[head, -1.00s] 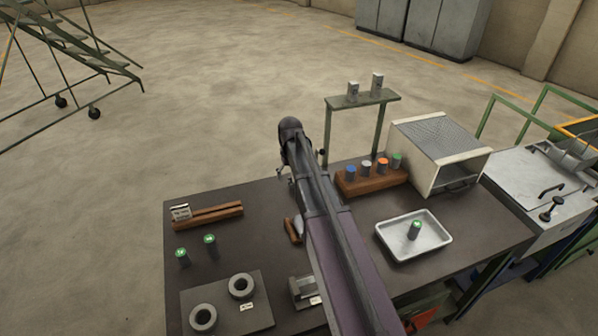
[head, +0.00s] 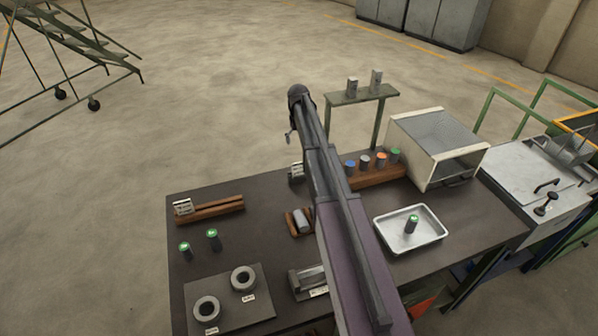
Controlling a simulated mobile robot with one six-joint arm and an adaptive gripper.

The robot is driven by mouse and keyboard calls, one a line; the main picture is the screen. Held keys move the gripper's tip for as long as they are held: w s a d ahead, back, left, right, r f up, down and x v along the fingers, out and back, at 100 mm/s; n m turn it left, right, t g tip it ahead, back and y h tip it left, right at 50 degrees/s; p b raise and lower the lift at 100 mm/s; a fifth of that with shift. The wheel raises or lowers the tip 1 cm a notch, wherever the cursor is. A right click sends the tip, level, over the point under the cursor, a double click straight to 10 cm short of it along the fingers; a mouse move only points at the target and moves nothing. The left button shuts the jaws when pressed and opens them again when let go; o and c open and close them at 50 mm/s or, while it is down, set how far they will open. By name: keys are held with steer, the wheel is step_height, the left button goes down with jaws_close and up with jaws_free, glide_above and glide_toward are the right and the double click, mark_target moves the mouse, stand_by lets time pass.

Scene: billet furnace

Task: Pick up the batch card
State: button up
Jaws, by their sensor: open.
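A small pale card-like piece with dark marks (head: 183,207) stands at the left end of a wooden holder (head: 217,208) on the left back of the dark table; it may be the batch card, but its print is too small to read. My gripper (head: 289,138) is mostly hidden behind my arm, which reaches up over the table's middle. Only a small part of it shows, above the table's back edge and right of the card-like piece, well apart from it. It is open, and I see nothing held.
Two green-topped cylinders (head: 198,243) and a plate with two rings (head: 225,293) lie at left. A wooden block with coloured cylinders (head: 380,174), a white tray (head: 411,247) and an open metal box (head: 437,150) are at right. A small pale block (head: 296,172) is near the back edge.

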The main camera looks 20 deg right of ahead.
mark_target(299, 163)
steer(key=shift+f+b, duration=4.15)
steer(key=shift+f, duration=0.1)
steer(key=shift+f, duration=0.1)
steer(key=shift+s+f+b, duration=0.1)
steer(key=shift+f+b, duration=2.4)
steer(key=shift+b, duration=0.1)
steer(key=c, duration=0.7)
